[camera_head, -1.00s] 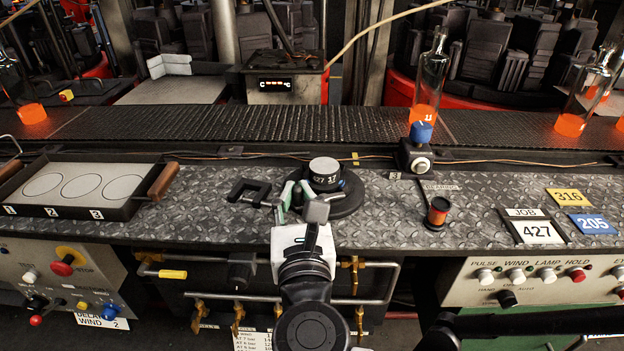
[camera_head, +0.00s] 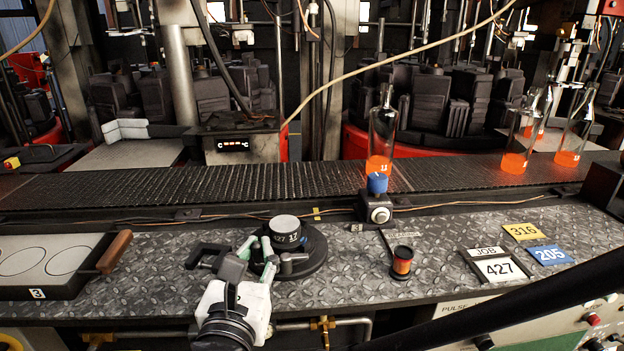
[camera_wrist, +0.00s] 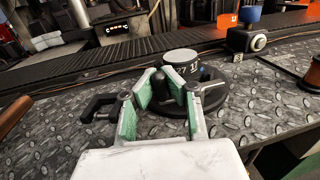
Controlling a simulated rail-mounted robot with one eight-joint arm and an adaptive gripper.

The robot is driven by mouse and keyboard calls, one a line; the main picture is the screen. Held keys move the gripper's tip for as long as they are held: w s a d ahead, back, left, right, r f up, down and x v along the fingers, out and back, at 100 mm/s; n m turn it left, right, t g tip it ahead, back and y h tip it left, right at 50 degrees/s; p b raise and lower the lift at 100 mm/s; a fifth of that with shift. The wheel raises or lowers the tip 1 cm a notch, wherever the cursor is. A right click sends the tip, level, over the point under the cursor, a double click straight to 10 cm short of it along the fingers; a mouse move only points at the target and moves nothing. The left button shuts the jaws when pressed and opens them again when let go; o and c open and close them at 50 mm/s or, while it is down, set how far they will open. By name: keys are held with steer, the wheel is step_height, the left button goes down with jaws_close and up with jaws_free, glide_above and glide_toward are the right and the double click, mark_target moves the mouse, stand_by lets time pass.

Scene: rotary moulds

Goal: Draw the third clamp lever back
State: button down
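A round dark fixture (camera_head: 310,262) on the bench holds a short cylinder (camera_head: 284,229) with a pale top and white numbers; both also show in the wrist view. My gripper (camera_head: 257,252) has green-padded fingers at the fixture's left side. In the wrist view its fingertips (camera_wrist: 158,74) stand apart on either side of a dark upright lever knob (camera_wrist: 157,84), with a small gap seeming to show. A grey lever (camera_head: 292,257) lies on the fixture's front right, beside the right finger. I cannot tell which lever is the third.
A black C-shaped bracket (camera_head: 208,254) lies just left of my gripper. A blue-topped button box (camera_head: 377,197) and an orange-black spool (camera_head: 402,262) stand to the right. A tray (camera_head: 50,262) is at the left. The conveyor (camera_head: 200,183) carrying bottles runs behind.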

steer(key=c, duration=1.7)
jaws_free()
steer(key=shift+s+a, duration=0.1)
steer(key=shift+s, duration=3.65)
